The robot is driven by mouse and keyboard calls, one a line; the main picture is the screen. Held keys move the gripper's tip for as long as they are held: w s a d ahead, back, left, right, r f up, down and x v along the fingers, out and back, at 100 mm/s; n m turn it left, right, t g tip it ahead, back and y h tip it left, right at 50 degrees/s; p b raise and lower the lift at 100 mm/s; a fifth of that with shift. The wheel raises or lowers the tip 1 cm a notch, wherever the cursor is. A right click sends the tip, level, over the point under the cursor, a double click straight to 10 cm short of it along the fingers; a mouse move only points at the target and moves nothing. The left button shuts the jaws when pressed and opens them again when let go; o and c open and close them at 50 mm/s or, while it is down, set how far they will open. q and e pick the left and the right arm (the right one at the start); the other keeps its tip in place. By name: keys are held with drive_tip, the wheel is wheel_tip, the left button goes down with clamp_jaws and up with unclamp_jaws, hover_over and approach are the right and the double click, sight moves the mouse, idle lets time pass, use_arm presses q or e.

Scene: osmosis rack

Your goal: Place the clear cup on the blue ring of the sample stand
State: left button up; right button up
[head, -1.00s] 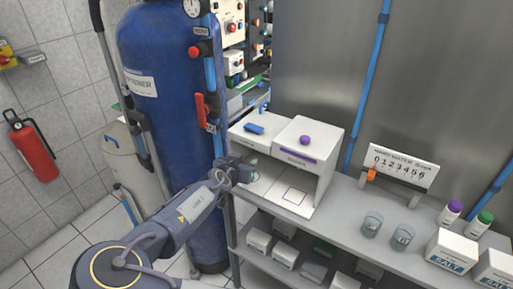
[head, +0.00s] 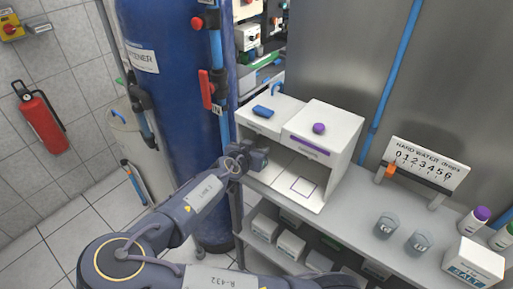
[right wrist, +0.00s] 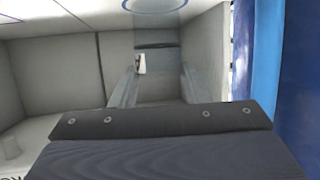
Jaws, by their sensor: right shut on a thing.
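My right gripper (head: 264,157) is at the left bay of the white sample stand (head: 340,150). In the right wrist view its fingers (right wrist: 157,88) are shut on the clear cup (right wrist: 157,62), a faint see-through shape between them. I cannot make out the cup in the head view, where the gripper hides it. A thin blue ring (right wrist: 154,11) shows on a white surface at the top edge of the right wrist view, partly cut off. It lies by the cup's far end; I cannot tell whether they touch. My left gripper is not in view.
A purple square (head: 302,186) marks the stand's right bay floor. Two beakers (head: 384,226) (head: 418,243) stand on the grey shelf, with a drop-count card (head: 428,165) behind and a salt box (head: 473,263) at right. The blue tank (head: 165,90) stands close left of the stand.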

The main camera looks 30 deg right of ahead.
drive_tip(key=o, duration=1)
drive_tip(key=shift+d+f, duration=0.1)
drive_tip(key=shift+c, duration=0.2)
drive_tip(key=shift+o, duration=0.2)
drive_tip(key=shift+r, duration=0.2)
drive_tip(key=v, duration=1.2)
drive_tip(key=shift+b, duration=0.35)
drive_tip(key=shift+f, duration=0.15)
